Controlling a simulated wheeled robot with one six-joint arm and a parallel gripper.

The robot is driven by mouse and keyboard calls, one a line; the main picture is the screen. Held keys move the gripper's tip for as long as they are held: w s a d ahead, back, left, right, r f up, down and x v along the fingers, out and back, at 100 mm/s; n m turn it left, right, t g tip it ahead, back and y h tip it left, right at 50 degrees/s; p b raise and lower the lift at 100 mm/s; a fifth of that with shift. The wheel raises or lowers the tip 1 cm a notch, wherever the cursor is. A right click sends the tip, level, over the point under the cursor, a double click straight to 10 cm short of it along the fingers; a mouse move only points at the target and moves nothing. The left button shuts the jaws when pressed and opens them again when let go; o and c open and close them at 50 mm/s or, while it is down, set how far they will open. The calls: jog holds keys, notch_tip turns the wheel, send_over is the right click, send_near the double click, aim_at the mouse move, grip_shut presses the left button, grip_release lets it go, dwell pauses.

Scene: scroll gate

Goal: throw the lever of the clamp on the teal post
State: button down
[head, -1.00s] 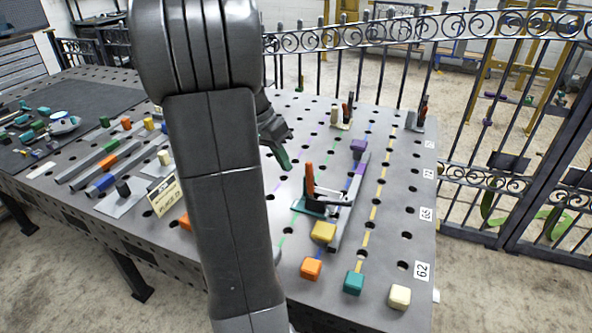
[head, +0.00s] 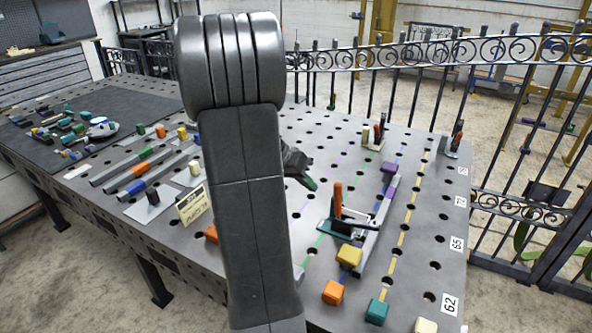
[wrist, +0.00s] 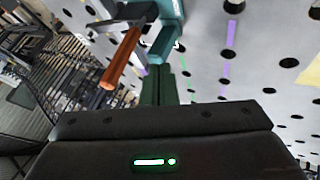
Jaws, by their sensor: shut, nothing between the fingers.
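The clamp with the teal base (head: 340,231) stands on the perforated table, right of my arm in the head view. Its orange-red lever handle (head: 337,199) points upright. In the wrist view the orange handle (wrist: 122,60) slants at upper left, beside a teal part (wrist: 163,42) of the clamp. My gripper (head: 312,184) is shut and empty, a little left of the handle and above the table in the head view. Its dark green fingers (wrist: 165,88) show in the wrist view, below the teal part; I cannot tell whether they touch it.
A grey bar lies beside the clamp, with a yellow block (head: 349,255) and a purple block (head: 388,167) near it. Orange (head: 333,292) and teal (head: 376,312) blocks sit in front. Two other clamps (head: 374,137) (head: 453,140) stand farther back. An iron fence runs behind the table.

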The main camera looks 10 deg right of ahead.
aim_at(339, 192)
jog(key=shift+s+d+p, duration=0.25)
jog(key=shift+s+d, duration=0.3)
jog(key=shift+d, duration=0.4)
jog(key=shift+s+d+p, duration=0.25)
jog(key=shift+s+d, duration=0.3)
jog(key=shift+d, duration=0.35)
jog(key=shift+d, duration=0.1)
jog(key=shift+s+d+r+m+t+y+b, duration=0.15)
jog(key=shift+s+d+t+y+b, duration=0.25)
jog(key=shift+d+y+b, duration=0.2)
jog(key=shift+s+d+r+m+t+y+b, duration=0.15)
jog(key=shift+s+d+t+y+b, duration=0.15)
jog(key=shift+s+d+y+b, duration=0.25)
jog(key=shift+s+d+f+b, duration=0.1)
jog(key=shift+d+b, duration=0.2)
jog(key=shift+b, duration=0.15)
jog(key=shift+s+d+r, duration=0.2)
jog(key=shift+d, duration=0.05)
